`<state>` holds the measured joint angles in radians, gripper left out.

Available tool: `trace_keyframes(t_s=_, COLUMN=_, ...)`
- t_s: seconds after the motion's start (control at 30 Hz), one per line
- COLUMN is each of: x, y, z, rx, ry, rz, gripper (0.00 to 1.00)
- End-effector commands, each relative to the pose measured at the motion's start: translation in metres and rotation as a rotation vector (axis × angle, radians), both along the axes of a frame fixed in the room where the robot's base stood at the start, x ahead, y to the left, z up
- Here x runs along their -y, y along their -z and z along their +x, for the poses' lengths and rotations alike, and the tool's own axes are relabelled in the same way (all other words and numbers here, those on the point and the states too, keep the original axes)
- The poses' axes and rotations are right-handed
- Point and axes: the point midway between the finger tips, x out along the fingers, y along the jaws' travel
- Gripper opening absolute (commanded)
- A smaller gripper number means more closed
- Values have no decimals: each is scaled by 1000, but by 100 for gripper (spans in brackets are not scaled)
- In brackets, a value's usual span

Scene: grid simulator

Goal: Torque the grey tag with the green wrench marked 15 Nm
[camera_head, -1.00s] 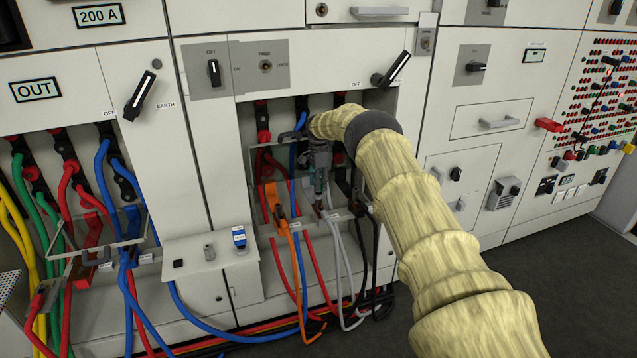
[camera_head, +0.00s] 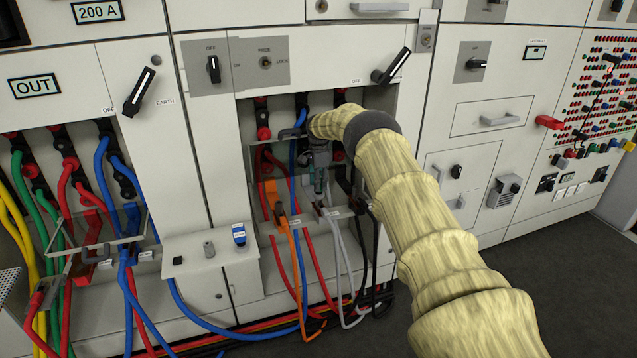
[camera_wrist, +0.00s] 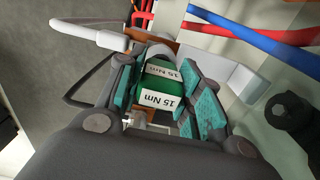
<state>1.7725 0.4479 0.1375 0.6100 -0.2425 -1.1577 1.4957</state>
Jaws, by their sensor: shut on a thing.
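The green wrench marked 15 Nm (camera_wrist: 157,85) shows in the wrist view, lying between the teal-padded fingers of my gripper (camera_wrist: 160,90). My gripper is shut on it. In the head view my gripper (camera_head: 318,172) is inside the open middle cubicle, in front of the cables there. The arm hides part of the cubicle's right side. A grey lug with a white cable (camera_wrist: 90,32) runs to a copper-coloured piece (camera_wrist: 165,45) close beyond the wrench. I cannot make out the grey tag, nor whether the wrench touches a bolt.
Red (camera_head: 265,130), blue and orange cables hang close left of my gripper. A shelf with a blue item (camera_head: 239,235) juts out at the lower left. Black cables (camera_head: 362,240) hang to the right. The cubicle's side walls and upper edge are close around my arm. Open floor lies at the lower right.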

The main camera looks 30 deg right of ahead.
Motion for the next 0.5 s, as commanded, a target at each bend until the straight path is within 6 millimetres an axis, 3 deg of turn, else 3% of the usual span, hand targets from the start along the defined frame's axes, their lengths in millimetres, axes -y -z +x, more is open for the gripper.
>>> trace_keyframes(t_s=0.5, x=0, y=0, z=0, rx=0, ry=103, rz=-1, gripper=0)
